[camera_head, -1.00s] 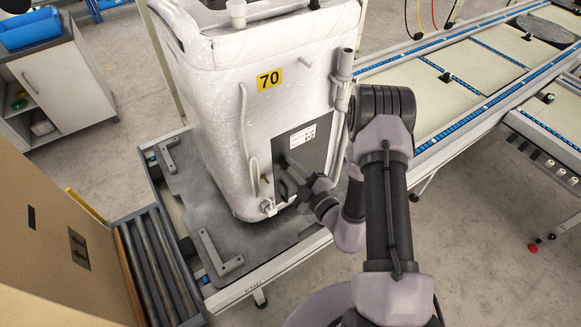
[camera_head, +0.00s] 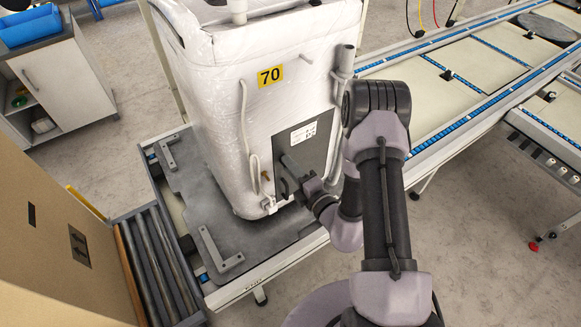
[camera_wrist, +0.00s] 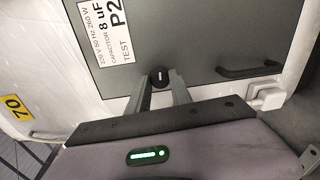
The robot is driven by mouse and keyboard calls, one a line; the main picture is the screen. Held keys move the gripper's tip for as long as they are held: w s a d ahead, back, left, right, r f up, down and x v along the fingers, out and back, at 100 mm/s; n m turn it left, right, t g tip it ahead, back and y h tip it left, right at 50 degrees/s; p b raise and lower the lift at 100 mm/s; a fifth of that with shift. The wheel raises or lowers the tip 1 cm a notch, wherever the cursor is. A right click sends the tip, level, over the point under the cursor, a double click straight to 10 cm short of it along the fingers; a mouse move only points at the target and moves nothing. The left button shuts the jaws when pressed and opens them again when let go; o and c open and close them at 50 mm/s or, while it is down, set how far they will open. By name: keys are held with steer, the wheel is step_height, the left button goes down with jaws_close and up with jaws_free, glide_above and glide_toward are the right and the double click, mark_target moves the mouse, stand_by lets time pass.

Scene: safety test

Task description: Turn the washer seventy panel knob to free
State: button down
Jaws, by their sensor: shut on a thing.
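Washer seventy (camera_head: 215,110) is a white, film-wrapped machine with a yellow "70" tag (camera_head: 270,76); the tag also shows in the wrist view (camera_wrist: 15,107). Its dark grey panel (camera_head: 318,140) carries a white label and fills the upper wrist view (camera_wrist: 195,40). The small black panel knob (camera_wrist: 160,78) has a short white mark, roughly upright in the wrist view. My gripper (camera_wrist: 158,82) has one finger on each side of the knob and is shut on it. In the head view my gripper (camera_head: 290,170) is at the panel, and the knob is hidden there.
A black bar handle (camera_wrist: 249,71) sits on the panel, right of the knob in the wrist view. A white fitting (camera_wrist: 267,97) is just beyond it. The washer stands on a grey pallet (camera_head: 205,200). A roller conveyor (camera_head: 158,265) and cardboard box (camera_head: 50,240) lie left.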

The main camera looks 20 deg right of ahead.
steer(key=shift+n, duration=0.4)
steer(key=c, duration=1.1)
jaws_free()
steer(key=shift+c, duration=0.2)
